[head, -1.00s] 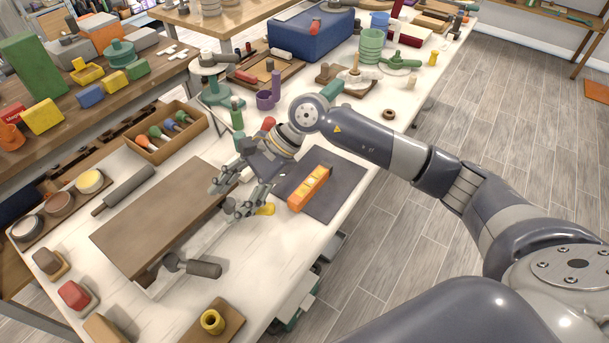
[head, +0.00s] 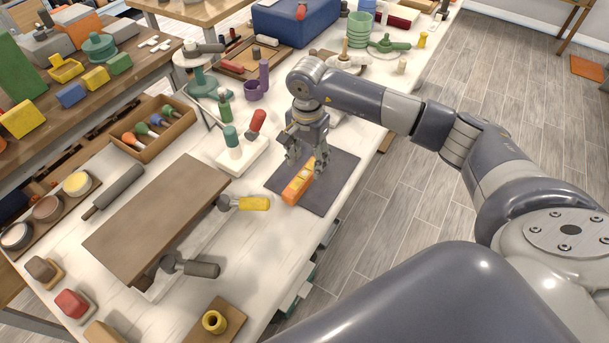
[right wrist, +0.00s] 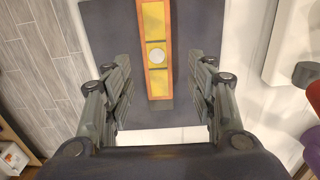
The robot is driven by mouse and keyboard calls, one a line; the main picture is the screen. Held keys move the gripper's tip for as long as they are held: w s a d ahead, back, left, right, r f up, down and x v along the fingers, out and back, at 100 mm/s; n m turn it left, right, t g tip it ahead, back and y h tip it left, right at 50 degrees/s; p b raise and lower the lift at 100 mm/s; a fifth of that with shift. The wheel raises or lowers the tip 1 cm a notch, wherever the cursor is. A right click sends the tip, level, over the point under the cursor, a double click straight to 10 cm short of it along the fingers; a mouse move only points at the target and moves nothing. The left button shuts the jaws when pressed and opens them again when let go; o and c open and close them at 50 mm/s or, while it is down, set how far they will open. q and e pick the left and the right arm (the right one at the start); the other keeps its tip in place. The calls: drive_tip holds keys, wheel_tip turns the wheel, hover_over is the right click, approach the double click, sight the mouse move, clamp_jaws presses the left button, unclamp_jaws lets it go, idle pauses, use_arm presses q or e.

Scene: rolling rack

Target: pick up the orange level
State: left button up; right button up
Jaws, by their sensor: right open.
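The orange level (head: 297,183) lies flat on a dark grey mat (head: 331,190) near the right edge of the white table. In the right wrist view the level (right wrist: 157,35) shows yellow panels and a pale round vial, and lies lengthwise between my open fingers. My right gripper (head: 306,164) is open, points down and is just above the far end of the level. In the right wrist view the open right gripper (right wrist: 158,95) has a finger on each side, apart from the level. My left gripper is not in view.
A yellow-handled tool (head: 252,203) lies left of the mat. A white block with red and teal handles (head: 243,155) stands behind it. A brown board (head: 155,220) lies further left. Bare table lies in front of the mat.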

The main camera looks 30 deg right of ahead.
sight(307, 170)
drive_tip(key=f, duration=0.1)
drive_tip(key=f+p, duration=0.1)
drive_tip(key=f, duration=0.1)
drive_tip(key=shift+s+f, duration=0.2)
drive_tip(key=shift+f, duration=0.45)
drive_tip(key=c, duration=1.2)
drive_tip(key=shift+w+r, duration=0.1)
drive_tip(key=shift+r, duration=0.05)
